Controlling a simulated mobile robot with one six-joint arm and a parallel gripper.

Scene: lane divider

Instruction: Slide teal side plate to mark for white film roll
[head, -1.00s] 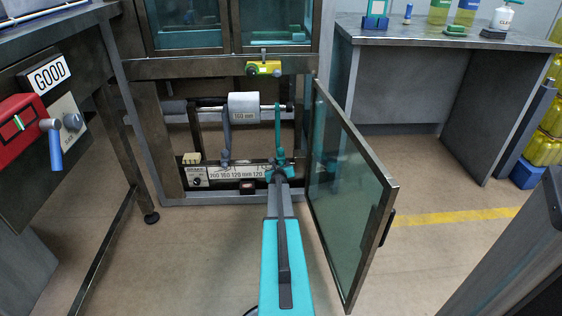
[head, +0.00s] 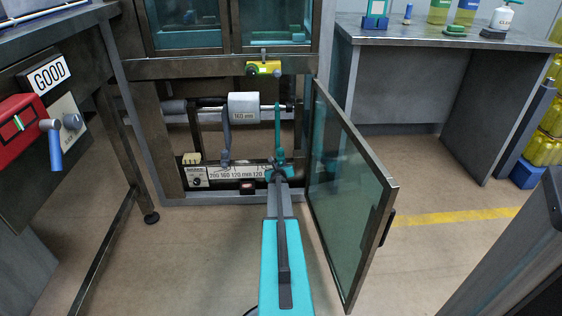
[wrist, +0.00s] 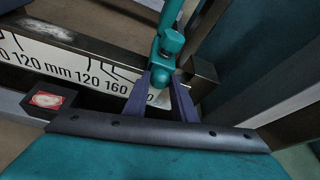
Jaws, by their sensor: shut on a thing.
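The teal side plate (head: 278,128) stands upright at the right of the rail, at the right end of the roll's shaft. My gripper (wrist: 160,95) is shut on the lower part of the teal plate (wrist: 170,42). In the head view my gripper (head: 279,174) hides part of the plate's foot. The white film roll (head: 243,106), labelled 160 mm, sits on the shaft left of the teal plate, with a gap between. The scale (wrist: 75,62) shows marks 120 and 160 left of the plate; my fingers partly cover the number after 160.
A grey-blue side plate (head: 226,140) stands at the roll's left. A small dark block with a red face (wrist: 47,99) sits below the scale. An open glass door (head: 345,190) stands close to the right of my arm. A brake panel (head: 195,177) is at the left.

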